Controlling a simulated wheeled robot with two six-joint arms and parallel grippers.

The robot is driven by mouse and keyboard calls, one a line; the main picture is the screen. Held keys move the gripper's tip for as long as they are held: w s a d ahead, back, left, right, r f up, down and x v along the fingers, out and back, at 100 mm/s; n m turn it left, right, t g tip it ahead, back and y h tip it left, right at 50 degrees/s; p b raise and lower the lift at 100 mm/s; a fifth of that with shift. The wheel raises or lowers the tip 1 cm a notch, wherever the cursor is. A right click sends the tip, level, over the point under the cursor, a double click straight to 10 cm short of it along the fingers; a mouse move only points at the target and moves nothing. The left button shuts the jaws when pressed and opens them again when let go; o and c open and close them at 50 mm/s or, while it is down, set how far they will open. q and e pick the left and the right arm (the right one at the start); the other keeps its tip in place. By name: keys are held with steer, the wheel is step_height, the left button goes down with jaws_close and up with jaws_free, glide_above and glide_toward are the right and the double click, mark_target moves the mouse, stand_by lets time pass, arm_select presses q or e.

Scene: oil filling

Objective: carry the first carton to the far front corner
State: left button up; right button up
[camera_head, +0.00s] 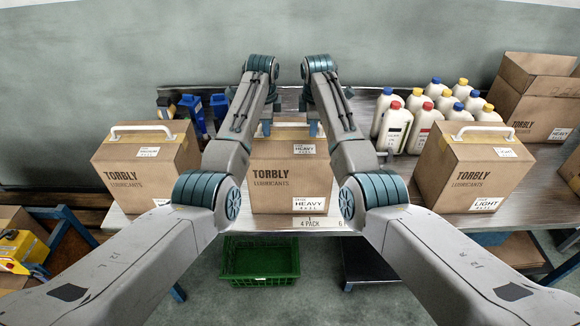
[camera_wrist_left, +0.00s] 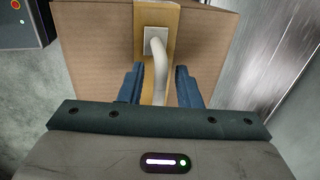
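The middle carton (camera_head: 290,180) is brown, marked TORBLY LUBRICANTS and HEAVY, and stands upright on the metal bench between my arms. Its pale handle (camera_head: 289,124) is partly hidden by my wrists. My left gripper (camera_head: 266,128) is at the top of this carton, near the handle's left part. In the left wrist view its blue fingers (camera_wrist_left: 159,88) stand on either side of the white handle (camera_wrist_left: 160,65), with gaps showing, so it looks open around it. My right gripper (camera_head: 313,128) is at the handle's right part; its finger gap is hidden.
Similar handled cartons stand left (camera_head: 145,170) and right (camera_head: 475,165), the right one marked LIGHT. White bottles (camera_head: 395,128) crowd between the middle and right cartons. Blue containers (camera_head: 192,112) stand at the back left. An open carton (camera_head: 530,98) is back right. A green crate (camera_head: 260,262) sits below the bench (camera_head: 330,220).

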arm_select(q)
steer(key=shift+w+f, duration=0.1)
steer(key=shift+f, duration=0.2)
arm_select(e)
steer(key=shift+w+f, duration=0.1)
steer(key=shift+f, duration=0.25)
arm_select(q)
jaws_close()
arm_select(e)
jaws_close()
steer(key=shift+r, duration=0.1)
stand_by(0.5)
